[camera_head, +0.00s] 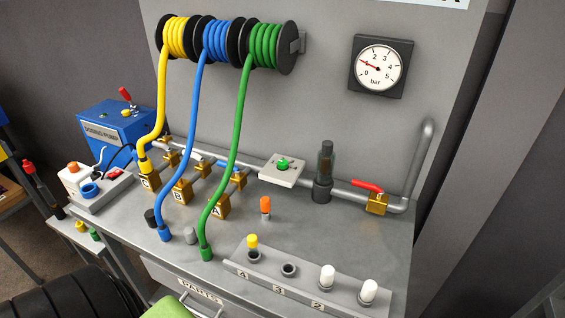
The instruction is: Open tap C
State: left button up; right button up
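Tap C is a brass block (150,180) labelled C, at the left end of a row on the grey bench. The yellow hose (161,90) comes down from its reel to a yellow connector (144,165) at the top of the C block. A smaller brass fitting (170,157) sits behind it on the pipe; its handle is too small to read as open or shut. Brass block B (181,192) and brass block A (217,206) stand to the right. Neither of my grippers is in view.
The blue hose (188,140) and green hose (229,150) cross in front of the row and end at the bench front. A red lever (367,187) tops a brass valve at right. A blue dosing pump (118,125) stands behind left; a pressure gauge (379,67) hangs above.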

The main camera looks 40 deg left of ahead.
aim_at(160, 145)
jog(key=u, duration=2.05)
jog(key=z, duration=0.45)
jog(key=i+j, duration=0.05)
